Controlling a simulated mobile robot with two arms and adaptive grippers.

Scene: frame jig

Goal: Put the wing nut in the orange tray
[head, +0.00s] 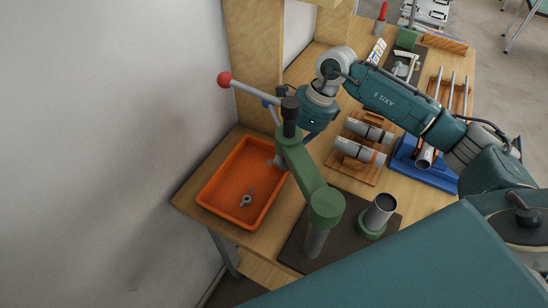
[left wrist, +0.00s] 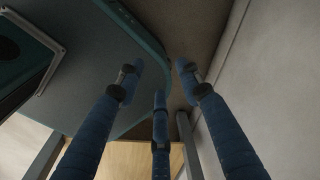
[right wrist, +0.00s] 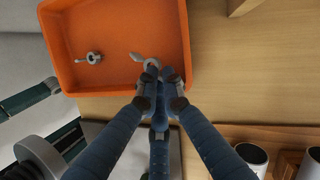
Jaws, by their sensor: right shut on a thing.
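The orange tray (head: 208,190) sits at the table's left corner and also shows in the right wrist view (right wrist: 112,84). My right gripper (right wrist: 160,76) is shut on a small grey piece with a ring and a flat wing, which looks like the wing nut (right wrist: 137,57). It is over the tray's inside, near one edge; its height above the floor is unclear. In the head view, a green clamp arm partly hides this gripper. A similar grey ringed piece (head: 245,201) lies on the tray floor, also in the right wrist view (right wrist: 92,58). My left gripper (left wrist: 160,80) is open and empty, away from the tray.
The green post with its arm (head: 305,180) and red-knobbed lever (head: 250,88) stands close beside the tray. A grey cup in a green ring (head: 380,212) is on the dark mat. Racks of cylinders (head: 362,145) and a blue holder (head: 425,170) lie to the right.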

